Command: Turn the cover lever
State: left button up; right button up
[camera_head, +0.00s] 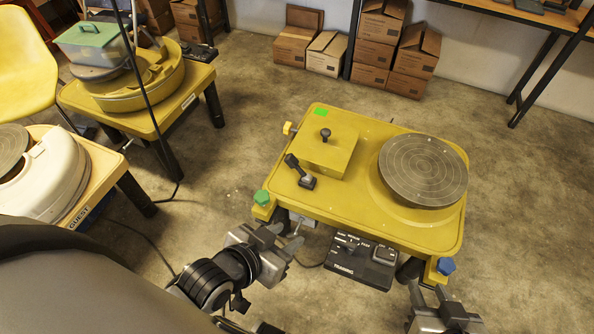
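A yellow pottery wheel table (310,118) stands at the centre right. On it is a raised square yellow cover (318,155) with a black knob (325,134). A black lever (299,170) sits at the cover's front left edge, its handle slanting up to the left from a small base. My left gripper (291,233) is in front of the table's left front corner, apart from the lever, with its fingers spread and nothing between them. My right gripper (429,291) is low in front of the right corner, with its fingers apart and empty.
A grey round wheel head (423,170) takes up the table's right side. A black pedal box (357,261) lies on the floor below the front edge. Green (262,197) and blue (446,266) knobs stick out at the front corners. Other wheels stand left; cartons (376,54) stand behind.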

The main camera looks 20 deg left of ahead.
aim_at(290, 160)
jog(key=k, duration=0.5)
jog(key=u, duration=1.85)
jog(key=i, duration=2.35)
jog(key=z, duration=3.05)
